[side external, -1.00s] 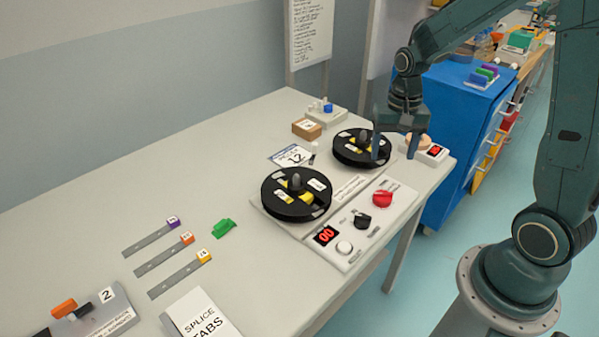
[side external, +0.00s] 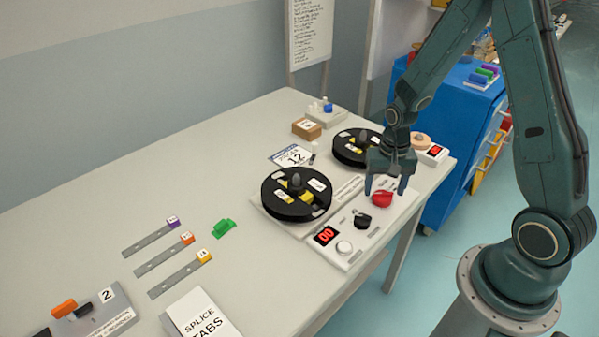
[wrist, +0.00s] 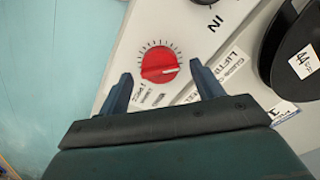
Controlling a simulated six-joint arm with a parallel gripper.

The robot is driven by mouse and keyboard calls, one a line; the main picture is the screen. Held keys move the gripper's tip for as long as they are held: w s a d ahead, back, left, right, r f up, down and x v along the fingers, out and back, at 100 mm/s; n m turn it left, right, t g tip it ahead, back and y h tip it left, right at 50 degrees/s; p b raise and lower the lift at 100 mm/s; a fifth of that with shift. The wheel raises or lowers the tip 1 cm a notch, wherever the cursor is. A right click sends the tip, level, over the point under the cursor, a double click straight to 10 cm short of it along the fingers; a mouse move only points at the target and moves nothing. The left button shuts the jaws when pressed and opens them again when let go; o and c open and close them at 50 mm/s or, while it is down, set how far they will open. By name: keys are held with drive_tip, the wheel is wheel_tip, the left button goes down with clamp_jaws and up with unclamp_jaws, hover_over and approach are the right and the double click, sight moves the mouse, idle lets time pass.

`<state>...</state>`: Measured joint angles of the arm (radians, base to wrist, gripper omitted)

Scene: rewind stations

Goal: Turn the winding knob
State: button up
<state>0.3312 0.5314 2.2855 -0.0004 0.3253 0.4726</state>
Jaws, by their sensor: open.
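The red winding knob (side external: 381,199) sits on the white control panel (side external: 345,249) at the table's right edge. In the wrist view the red knob (wrist: 159,64) has a dial of tick marks around it and a pale pointer line toward the right. My gripper (side external: 386,190) is open above the red knob, pointing down. In the wrist view my gripper (wrist: 163,82) has its two fingers apart, one to each side of the knob's near edge. I cannot tell whether either finger touches the knob.
A black knob (side external: 362,221), a white button (side external: 344,247) and a red "00" display (side external: 326,235) share the panel. Two black reels stand close by, the near reel (side external: 296,194) and the far reel (side external: 352,148). Splice strips lie at left.

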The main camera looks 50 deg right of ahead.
drive_tip(key=shift+f, duration=0.95)
drive_tip(key=c, duration=1)
drive_tip(key=shift+o, duration=0.2)
drive_tip(key=shift+n, duration=2.2)
drive_tip(key=o, duration=1)
drive_tip(key=shift+c, duration=0.2)
